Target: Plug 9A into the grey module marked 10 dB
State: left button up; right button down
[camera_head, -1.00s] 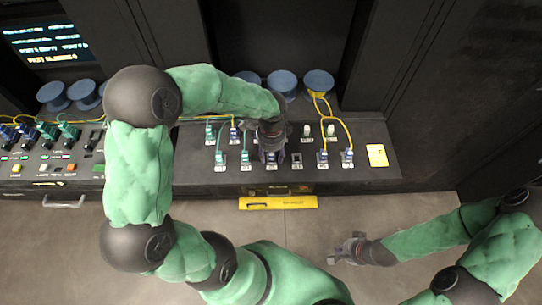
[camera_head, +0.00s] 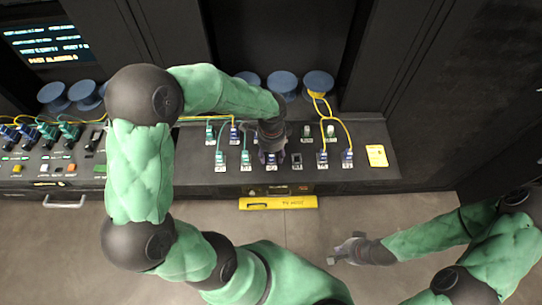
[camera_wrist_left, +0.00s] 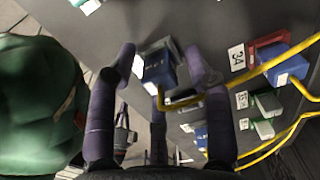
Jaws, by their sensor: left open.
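My left gripper (camera_head: 270,152) is over the middle of the front row of the panel (camera_head: 375,181), pointing down. In the left wrist view my left gripper (camera_wrist_left: 160,65) is open, its fingers either side of a blue plug (camera_wrist_left: 157,73) with a yellow cable. The plug is at a grey module (camera_wrist_left: 172,50); I cannot tell how far in it sits. I cannot read 9A or 10 dB on anything. My right gripper (camera_head: 345,250) looks open and empty, above the floor at lower right.
Blue plugs with yellow cables (camera_head: 347,155) stand right of my left gripper, and green plugs (camera_head: 220,158) left of it. A red module (camera_wrist_left: 268,42) marked 34 is close to the right finger. A yellow strip (camera_head: 278,202) is along the panel's front. Blue spools (camera_head: 318,80) stand behind.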

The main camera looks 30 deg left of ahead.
pick_arm(q)
grip_shut()
jog(key=shift+r, duration=0.2)
jog(key=shift+r+p, duration=2.45)
jog(key=shift+r, duration=0.4)
